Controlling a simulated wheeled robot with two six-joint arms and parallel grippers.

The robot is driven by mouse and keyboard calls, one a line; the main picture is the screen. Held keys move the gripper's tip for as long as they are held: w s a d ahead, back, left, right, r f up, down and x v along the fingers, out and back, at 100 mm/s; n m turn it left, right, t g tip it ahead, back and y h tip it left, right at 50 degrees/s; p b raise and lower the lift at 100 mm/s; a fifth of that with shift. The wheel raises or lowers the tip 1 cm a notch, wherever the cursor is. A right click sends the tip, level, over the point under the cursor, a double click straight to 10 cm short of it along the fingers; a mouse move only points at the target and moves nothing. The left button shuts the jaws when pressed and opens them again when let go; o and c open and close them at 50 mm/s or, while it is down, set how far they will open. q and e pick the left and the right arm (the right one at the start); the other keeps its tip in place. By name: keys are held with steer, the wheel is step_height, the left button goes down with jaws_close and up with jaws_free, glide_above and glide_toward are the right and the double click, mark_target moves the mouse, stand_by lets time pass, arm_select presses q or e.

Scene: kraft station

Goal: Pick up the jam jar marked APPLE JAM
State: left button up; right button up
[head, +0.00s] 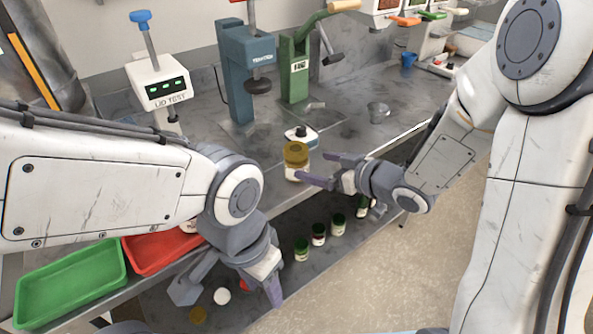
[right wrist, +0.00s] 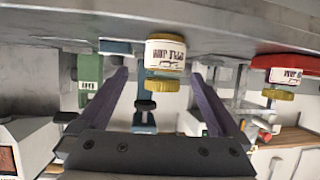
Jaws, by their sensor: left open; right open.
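A jar with a golden-yellow lid (head: 295,152) and a pale label stands near the front edge of the grey bench. In the right wrist view, which is upside down, this jar (right wrist: 165,54) shows its label, too small to read surely. My right gripper (head: 312,166) is open and empty, its fingers pointing at the jar from the right. In the wrist view the jar lies ahead between the two fingers, and I cannot tell if they reach around it. My left gripper (head: 229,293) is open, pointing down at the lower left.
A white puck-like device (head: 301,134) stands just behind the jar. Green (head: 70,283) and red (head: 160,249) trays lie at left. Several dark-lidded jars (head: 319,232) stand lower down. Blue (head: 243,75) and green (head: 297,70) presses stand behind.

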mark_target(288, 158)
steer(key=x, duration=1)
steer(key=shift+s+a+r, duration=0.1)
steer(key=shift+a, duration=0.35)
steer(key=c, duration=1.5)
steer(key=shift+r, duration=0.1)
jaws_close()
steer(key=shift+r, duration=0.1)
